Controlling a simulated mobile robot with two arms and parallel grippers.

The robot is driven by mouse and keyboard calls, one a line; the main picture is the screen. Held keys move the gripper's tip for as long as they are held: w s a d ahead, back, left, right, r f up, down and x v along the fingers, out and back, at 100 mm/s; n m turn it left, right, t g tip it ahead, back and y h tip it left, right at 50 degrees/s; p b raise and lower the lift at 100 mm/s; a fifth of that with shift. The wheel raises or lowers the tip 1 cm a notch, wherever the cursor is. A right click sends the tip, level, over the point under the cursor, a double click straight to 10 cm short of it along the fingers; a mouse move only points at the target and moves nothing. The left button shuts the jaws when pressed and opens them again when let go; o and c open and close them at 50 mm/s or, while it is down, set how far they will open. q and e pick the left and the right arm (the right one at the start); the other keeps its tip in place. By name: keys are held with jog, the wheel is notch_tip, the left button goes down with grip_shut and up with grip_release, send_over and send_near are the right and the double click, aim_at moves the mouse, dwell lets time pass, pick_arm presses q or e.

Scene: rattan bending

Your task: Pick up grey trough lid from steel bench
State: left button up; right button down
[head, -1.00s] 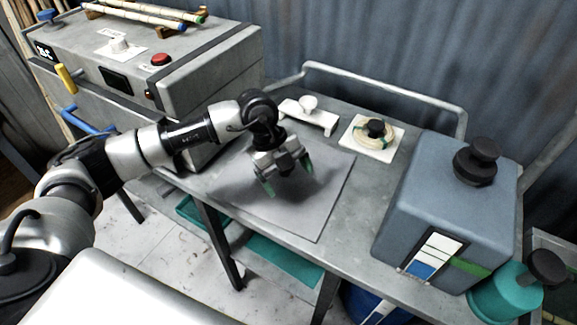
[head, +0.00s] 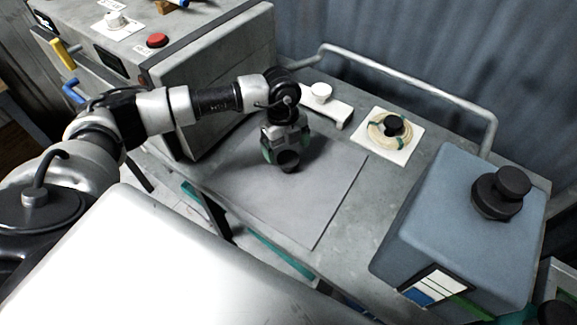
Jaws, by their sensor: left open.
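A pale, whitish-grey piece with a round knob and turned-down ends (head: 326,104) rests on the steel bench (head: 345,220) near its back rail; I take it for the trough lid. My left gripper (head: 287,156) is open and empty. It points down over the flat grey sheet (head: 305,205), to the front left of the lid and apart from it. The left wrist hides part of the lid's left end. My right gripper is not in view.
A coil on a white square plate (head: 390,135) lies right of the lid. A blue-grey box with a black knob (head: 460,215) stands at the right. A large grey box with a red button (head: 205,75) stands at the left. The sheet is otherwise clear.

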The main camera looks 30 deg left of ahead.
aim_at(289, 157)
pick_arm(q)
jog(key=f, duration=0.1)
jog(key=f+p, duration=0.1)
jog(key=f, duration=0.1)
jog(key=shift+s+d+f, duration=0.2)
jog(key=shift+d+f, duration=0.1)
jog(key=shift+d, duration=0.05)
jog(key=shift+f, duration=0.5)
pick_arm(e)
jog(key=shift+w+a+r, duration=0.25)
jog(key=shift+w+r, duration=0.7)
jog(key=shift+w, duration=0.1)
pick_arm(q)
jog(key=c, duration=1.2)
jog(key=shift+c, duration=0.9)
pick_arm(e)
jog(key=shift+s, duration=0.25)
pick_arm(q)
jog(key=shift+w+r, duration=0.1)
jog(key=shift+r, duration=0.05)
